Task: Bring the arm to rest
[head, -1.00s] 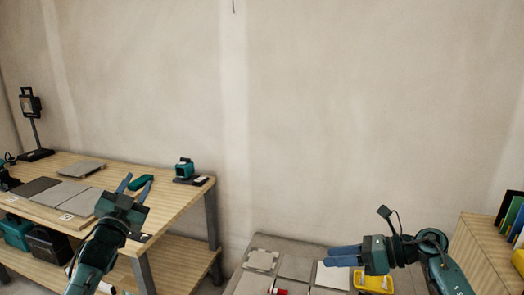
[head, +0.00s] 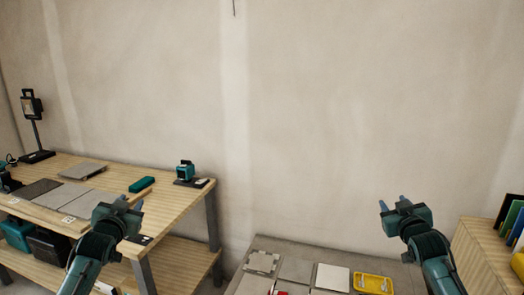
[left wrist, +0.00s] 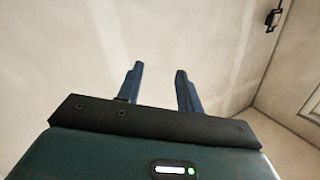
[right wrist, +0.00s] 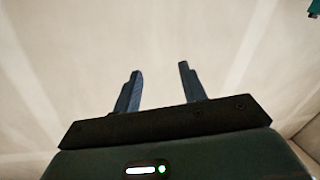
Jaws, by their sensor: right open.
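My left gripper (head: 131,202) is raised in front of the wooden workbench in the head view. Its two blue fingers stand apart with nothing between them, as the left wrist view (left wrist: 160,85) shows against bare wall. My right gripper (head: 393,204) is raised at the right, above and beside the tiled grey surface. Its fingers are apart and empty in the right wrist view (right wrist: 160,85). Both grippers point upward and away, touching nothing that I can see.
The workbench (head: 172,206) at left carries grey tiles (head: 83,170), a green case (head: 141,184) and a teal device (head: 185,170). Below right lie tiles (head: 331,277) and a yellow tray (head: 374,283). A wooden cabinet (head: 482,258) stands at far right. The air before the wall is clear.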

